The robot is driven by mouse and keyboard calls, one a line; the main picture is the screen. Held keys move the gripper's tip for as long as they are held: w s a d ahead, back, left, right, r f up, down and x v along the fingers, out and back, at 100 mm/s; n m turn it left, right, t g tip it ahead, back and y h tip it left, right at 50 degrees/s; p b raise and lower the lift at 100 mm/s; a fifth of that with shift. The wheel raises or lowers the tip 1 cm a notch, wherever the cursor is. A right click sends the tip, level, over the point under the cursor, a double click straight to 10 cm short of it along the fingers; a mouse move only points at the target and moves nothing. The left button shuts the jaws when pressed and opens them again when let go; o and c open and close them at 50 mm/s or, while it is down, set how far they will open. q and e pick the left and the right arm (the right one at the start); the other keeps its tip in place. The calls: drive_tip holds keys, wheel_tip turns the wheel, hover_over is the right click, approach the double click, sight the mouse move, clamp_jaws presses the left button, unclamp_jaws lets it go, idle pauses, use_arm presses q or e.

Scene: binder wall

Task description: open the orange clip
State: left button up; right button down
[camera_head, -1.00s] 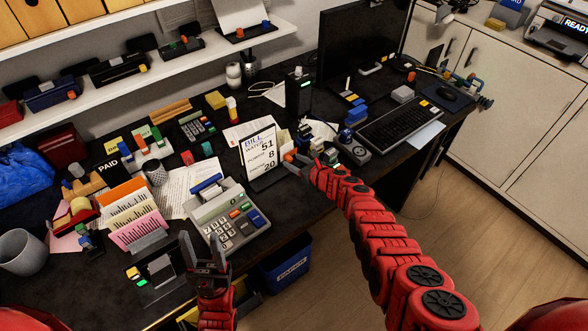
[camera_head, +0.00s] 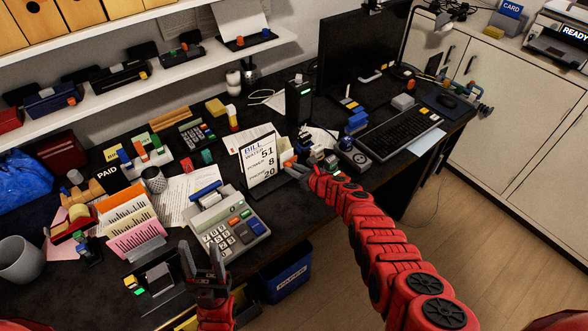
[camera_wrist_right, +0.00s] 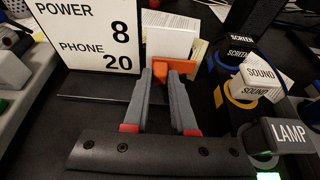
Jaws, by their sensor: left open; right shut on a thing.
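The orange clip (camera_wrist_right: 178,67) sits at the front of a stack of white and cream papers, right beside the bill card. In the head view it is a small orange patch (camera_head: 289,161) partly hidden by my right gripper (camera_head: 294,169). In the right wrist view my right gripper (camera_wrist_right: 160,78) is shut on the clip, with its grey fingertips at the clip's left part. The clip's far side is hidden. My left gripper (camera_head: 204,262) is open and empty, pointing up in front of the calculator.
The bill card (camera_head: 260,160) stands close left of my right gripper. Labelled blocks, SOUND (camera_wrist_right: 262,79) and LAMP (camera_wrist_right: 288,134), stand close right. The calculator (camera_head: 226,222) and letter rack (camera_head: 135,230) lie left. A blue bin (camera_head: 288,277) stands below the desk edge.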

drive_tip(key=shift+w+d+f+n+g+y+b, duration=0.2)
drive_tip(key=shift+d+n+g+y+b, duration=0.65)
drive_tip(key=shift+b, duration=3.2)
drive_tip(key=shift+d+f+n+g+y+b, duration=0.45)
drive_tip(key=shift+n+g+y+b, duration=0.7)
drive_tip(key=shift+b, duration=2.9)
drive_tip(key=shift+d+r+n+b, duration=0.1)
drive_tip(key=shift+r+n+b, duration=0.2)
drive_tip(key=shift+r+b, duration=0.15)
drive_tip(key=shift+s+r, duration=0.1)
drive_tip(key=c, duration=0.7)
unclamp_jaws()
drive_tip(key=shift+r, duration=0.1)
